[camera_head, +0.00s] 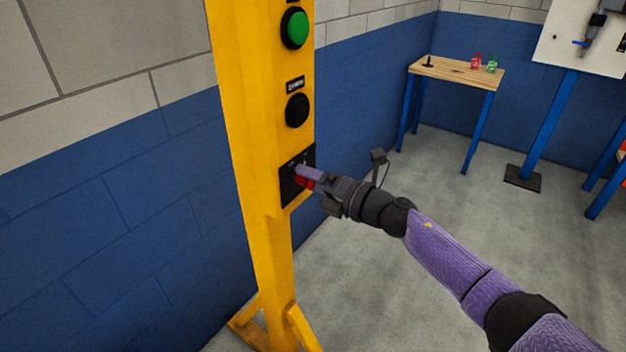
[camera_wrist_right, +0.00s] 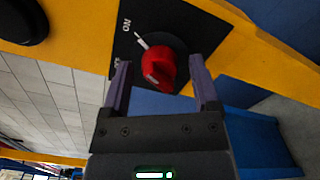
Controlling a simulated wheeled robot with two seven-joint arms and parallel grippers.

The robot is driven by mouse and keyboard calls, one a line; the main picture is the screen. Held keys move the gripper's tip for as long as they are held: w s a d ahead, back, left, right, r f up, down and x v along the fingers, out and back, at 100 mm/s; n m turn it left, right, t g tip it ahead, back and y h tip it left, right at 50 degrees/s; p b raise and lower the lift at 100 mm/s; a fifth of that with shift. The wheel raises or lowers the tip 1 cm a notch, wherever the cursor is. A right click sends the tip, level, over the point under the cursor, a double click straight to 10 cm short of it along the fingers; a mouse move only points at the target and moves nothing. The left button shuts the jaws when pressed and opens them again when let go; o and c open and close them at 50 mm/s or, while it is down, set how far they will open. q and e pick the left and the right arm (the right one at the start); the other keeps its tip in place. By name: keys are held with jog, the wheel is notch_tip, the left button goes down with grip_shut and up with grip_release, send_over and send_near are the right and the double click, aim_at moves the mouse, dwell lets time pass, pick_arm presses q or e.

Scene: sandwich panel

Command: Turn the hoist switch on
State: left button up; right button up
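The hoist switch is a red rotary knob (camera_head: 304,182) on a black plate (camera_head: 290,187) low on the yellow post. The knob also shows in the right wrist view (camera_wrist_right: 158,68). A white mark beside it points toward the upper left, near the letters "ON". A second label is mostly hidden by a finger. My right gripper (camera_head: 308,177) is at the plate, its purple fingers open on either side of the knob. In the wrist view there are gaps between knob and fingers. My left gripper is not in view.
The yellow post (camera_head: 245,120) also carries a black button (camera_head: 297,110) and a green button (camera_head: 295,28) above the switch. A wooden-topped table (camera_head: 455,72) stands at the back right. The floor between is clear.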

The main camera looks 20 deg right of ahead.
jog(key=v, duration=1)
